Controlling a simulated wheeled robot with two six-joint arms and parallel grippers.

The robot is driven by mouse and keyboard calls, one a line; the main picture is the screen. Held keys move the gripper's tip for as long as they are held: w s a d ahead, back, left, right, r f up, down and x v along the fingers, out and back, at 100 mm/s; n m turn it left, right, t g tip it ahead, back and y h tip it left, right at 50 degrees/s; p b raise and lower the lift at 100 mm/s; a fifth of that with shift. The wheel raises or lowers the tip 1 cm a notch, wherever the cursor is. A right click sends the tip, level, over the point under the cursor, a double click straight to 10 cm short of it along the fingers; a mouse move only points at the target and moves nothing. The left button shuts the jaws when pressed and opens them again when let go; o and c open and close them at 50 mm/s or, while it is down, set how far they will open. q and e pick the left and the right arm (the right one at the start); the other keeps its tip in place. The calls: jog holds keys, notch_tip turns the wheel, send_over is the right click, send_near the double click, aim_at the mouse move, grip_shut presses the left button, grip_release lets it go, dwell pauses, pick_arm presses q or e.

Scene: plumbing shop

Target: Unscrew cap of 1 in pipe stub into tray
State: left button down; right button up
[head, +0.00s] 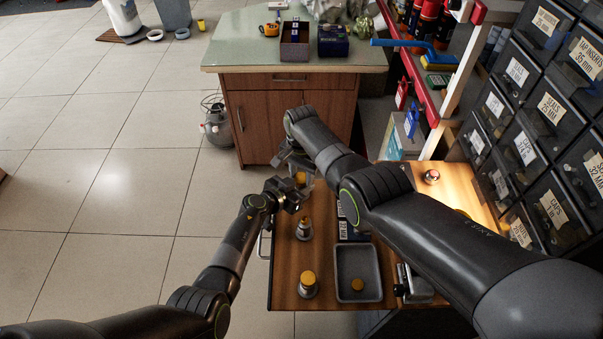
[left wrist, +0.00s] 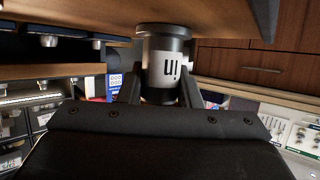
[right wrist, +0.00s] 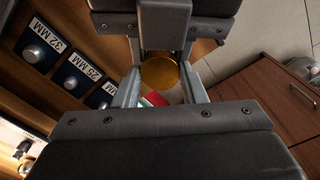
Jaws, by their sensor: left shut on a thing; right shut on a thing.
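A pipe stub (left wrist: 164,62) marked "in", with a white label and a dark flange, is between the fingers of my left gripper (left wrist: 160,92), which is shut on it. The number on its label is unclear. My right gripper (right wrist: 160,80) is shut on a yellow cap (right wrist: 158,72), directly over my left gripper. In the head view this cap (head: 301,177) is partly hidden by both grippers. Whether cap and stub are still joined is hidden. The grey tray (head: 343,262) lies on the bench with one yellow cap (head: 357,285) in it.
A metal fixture (head: 415,284) is right of the tray. A red-topped part (head: 432,177) stands farther back. Labelled drawers (head: 548,115) line the right side.

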jog(key=shift+n, duration=0.6)
jog(key=o, duration=1.1)
jog(key=shift+r, duration=0.1)
notch_tip(320, 180, up, 4)
jog(key=shift+r, duration=0.2)
jog(key=shift+c, duration=0.6)
notch_tip(320, 180, up, 3)
jog(key=m, duration=0.3)
jog(key=shift+f, duration=3.8)
